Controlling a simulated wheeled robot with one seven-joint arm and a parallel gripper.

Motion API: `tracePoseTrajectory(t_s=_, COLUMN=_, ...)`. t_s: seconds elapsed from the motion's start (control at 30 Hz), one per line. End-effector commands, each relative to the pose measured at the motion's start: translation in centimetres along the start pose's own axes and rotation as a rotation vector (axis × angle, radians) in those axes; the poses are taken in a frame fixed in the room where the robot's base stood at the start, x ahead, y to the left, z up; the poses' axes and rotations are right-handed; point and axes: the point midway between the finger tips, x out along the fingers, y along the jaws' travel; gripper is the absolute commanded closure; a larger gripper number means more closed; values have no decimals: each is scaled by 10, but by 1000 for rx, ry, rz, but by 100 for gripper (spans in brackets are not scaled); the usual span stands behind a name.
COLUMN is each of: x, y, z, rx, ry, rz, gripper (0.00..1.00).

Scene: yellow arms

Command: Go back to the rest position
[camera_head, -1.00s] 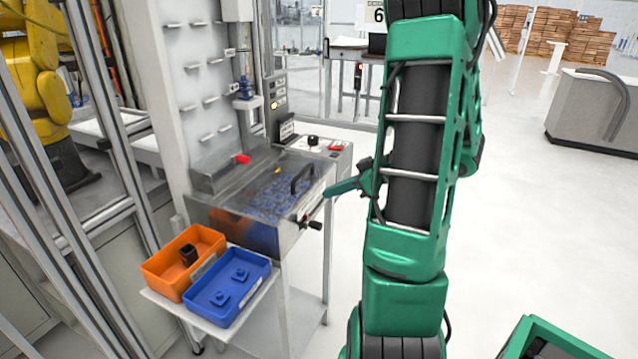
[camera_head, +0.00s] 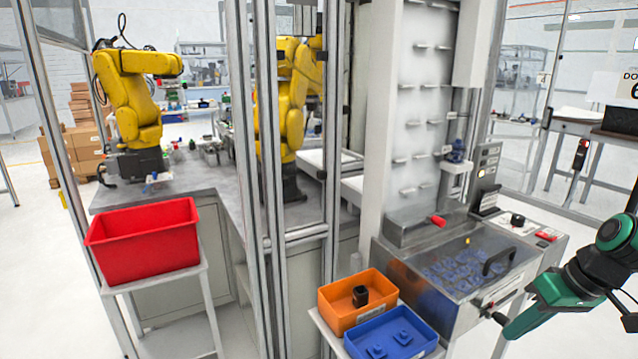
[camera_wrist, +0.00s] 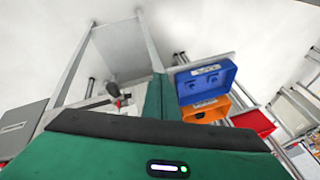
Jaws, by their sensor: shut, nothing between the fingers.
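My gripper (camera_head: 514,328) is at the right edge of the head view, green, shut and empty, pointing down and left. In the picture it lies just right of the front knob (camera_head: 497,317) of the machine with a clear-lidded bin (camera_head: 455,268); I cannot tell the gap. Part of my arm bends in above it, and the rest is out of view. The wrist view shows the green gripper body (camera_wrist: 150,155) along the bottom, with the blue tray (camera_wrist: 207,78) and orange tray (camera_wrist: 207,110) beyond it. No marker of a rest position shows.
The orange tray (camera_head: 334,319) holds a dark part, and the blue tray (camera_head: 425,334) holds blue parts, both at the machine's front left. A red crate (camera_head: 145,240) sits on a stand farther left. Yellow arms (camera_head: 135,90) stand behind metal posts (camera_head: 240,150). A table (camera_head: 590,128) is at the back right.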

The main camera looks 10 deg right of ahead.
Motion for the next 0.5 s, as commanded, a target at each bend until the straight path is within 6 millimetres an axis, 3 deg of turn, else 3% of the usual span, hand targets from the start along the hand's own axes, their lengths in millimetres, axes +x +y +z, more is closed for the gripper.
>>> tracePoseTrajectory(t_s=0.2, x=-25, y=-30, z=49, rx=242, ry=-157, rz=147, gripper=100)
tracePoseTrajectory(t_s=0.5, x=-55, y=-46, z=98, rx=527, ry=-221, rz=314, gripper=100)
